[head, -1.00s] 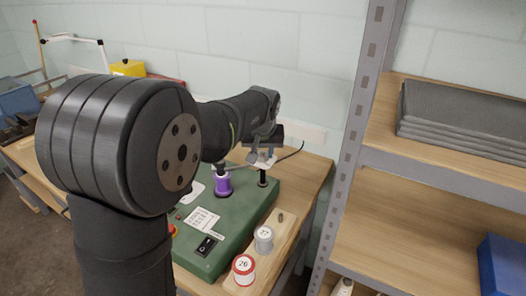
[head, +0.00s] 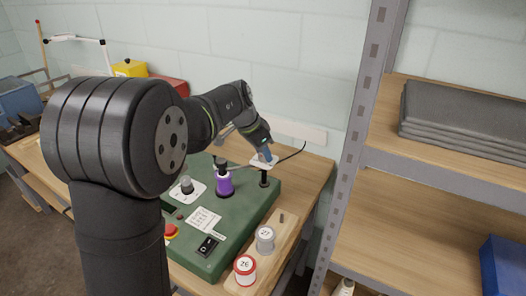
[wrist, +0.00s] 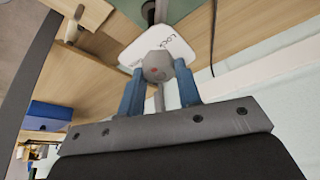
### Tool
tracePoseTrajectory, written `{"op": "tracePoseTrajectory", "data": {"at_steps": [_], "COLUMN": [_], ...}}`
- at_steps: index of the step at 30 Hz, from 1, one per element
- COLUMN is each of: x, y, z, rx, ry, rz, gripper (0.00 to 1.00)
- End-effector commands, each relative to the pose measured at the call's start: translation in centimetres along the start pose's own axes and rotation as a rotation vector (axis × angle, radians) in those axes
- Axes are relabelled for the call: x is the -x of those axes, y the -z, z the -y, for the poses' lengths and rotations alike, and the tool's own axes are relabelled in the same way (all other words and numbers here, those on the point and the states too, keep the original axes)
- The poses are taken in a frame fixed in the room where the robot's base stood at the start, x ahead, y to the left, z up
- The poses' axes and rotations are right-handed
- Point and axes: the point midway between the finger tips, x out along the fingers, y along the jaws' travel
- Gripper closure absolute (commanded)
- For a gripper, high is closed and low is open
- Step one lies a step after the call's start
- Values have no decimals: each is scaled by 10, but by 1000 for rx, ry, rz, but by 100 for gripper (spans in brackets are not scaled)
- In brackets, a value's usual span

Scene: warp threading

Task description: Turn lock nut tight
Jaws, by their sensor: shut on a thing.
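The lock nut (wrist: 156,66) is a grey faceted knob with a small reddish mark. It sits in front of a white plate (wrist: 180,43) marked LOCK in the wrist view. My gripper (wrist: 158,82) has its two blue fingers on either side of the nut, shut on it. In the head view my gripper (head: 266,154) is at the white plate near the top of a black post (head: 263,179), at the far right of the green machine (head: 232,226). The nut is hidden there by the fingers. How tight it is cannot be told.
A purple spool (head: 224,185) stands just left of the post. A grey knob (head: 187,186) is on another white plate further left. A red spool (head: 245,269) and a grey spool (head: 265,239) stand on a wooden strip in front. Metal shelving (head: 358,130) rises at the right.

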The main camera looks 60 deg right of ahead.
Motion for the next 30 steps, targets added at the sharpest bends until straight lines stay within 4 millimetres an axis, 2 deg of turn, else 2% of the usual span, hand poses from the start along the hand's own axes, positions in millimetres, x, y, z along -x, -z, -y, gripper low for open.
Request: {"op": "tracePoseTrajectory", "data": {"at_steps": [18, 30], "x": [0, -1], "y": [1, 1], "z": [4, 5], "rx": [-528, -747], "ry": [-219, -309], "rz": [1, 2], "gripper": [92, 92]}}
